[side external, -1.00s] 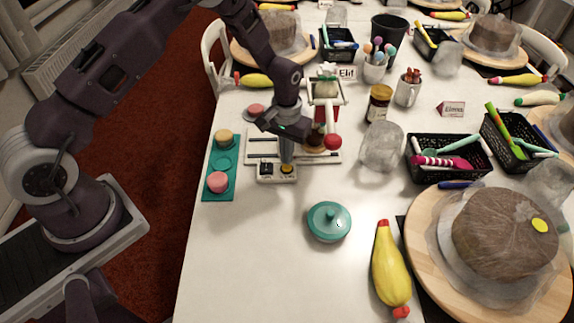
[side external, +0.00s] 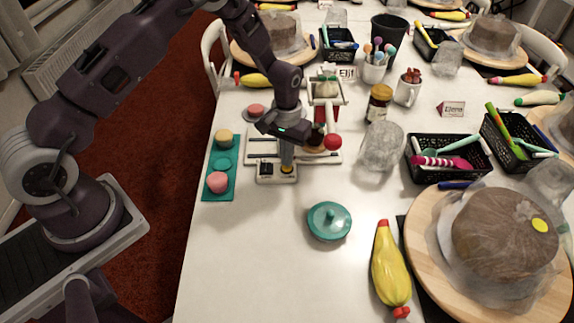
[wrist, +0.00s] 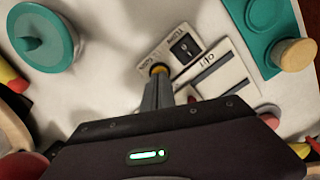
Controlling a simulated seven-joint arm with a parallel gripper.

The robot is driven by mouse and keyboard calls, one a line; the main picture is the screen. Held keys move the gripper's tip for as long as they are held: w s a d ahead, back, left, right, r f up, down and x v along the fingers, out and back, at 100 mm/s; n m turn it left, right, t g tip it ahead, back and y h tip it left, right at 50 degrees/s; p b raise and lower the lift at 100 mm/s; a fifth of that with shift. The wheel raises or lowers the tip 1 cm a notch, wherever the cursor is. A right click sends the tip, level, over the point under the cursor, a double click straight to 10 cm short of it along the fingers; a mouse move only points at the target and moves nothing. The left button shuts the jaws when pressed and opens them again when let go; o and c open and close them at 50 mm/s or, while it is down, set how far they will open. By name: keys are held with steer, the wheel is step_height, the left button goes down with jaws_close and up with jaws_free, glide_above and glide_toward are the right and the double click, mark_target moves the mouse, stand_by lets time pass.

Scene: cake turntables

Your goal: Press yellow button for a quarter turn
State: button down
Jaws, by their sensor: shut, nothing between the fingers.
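The yellow button (side external: 287,169) is on the front right of a small white control panel (side external: 262,179). A black switch (wrist: 185,45) sits beside the button on the panel. My gripper (side external: 287,163) is shut and empty, pointing down at the yellow button. In the wrist view the yellow button (wrist: 159,69) shows just past the fingertips (wrist: 158,79), which overlap its edge. I cannot tell whether they touch it or how far it is pressed. The device behind, with a red ball (side external: 332,142), is partly hidden by my gripper.
A teal tray (side external: 222,164) with small round pieces lies left of the panel. A teal lidded dish (side external: 329,221) and a yellow piping bag (side external: 390,275) are in front. The front left table is clear.

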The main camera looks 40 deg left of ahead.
steer(key=shift+f, duration=0.65)
steer(key=shift+r, duration=3.55)
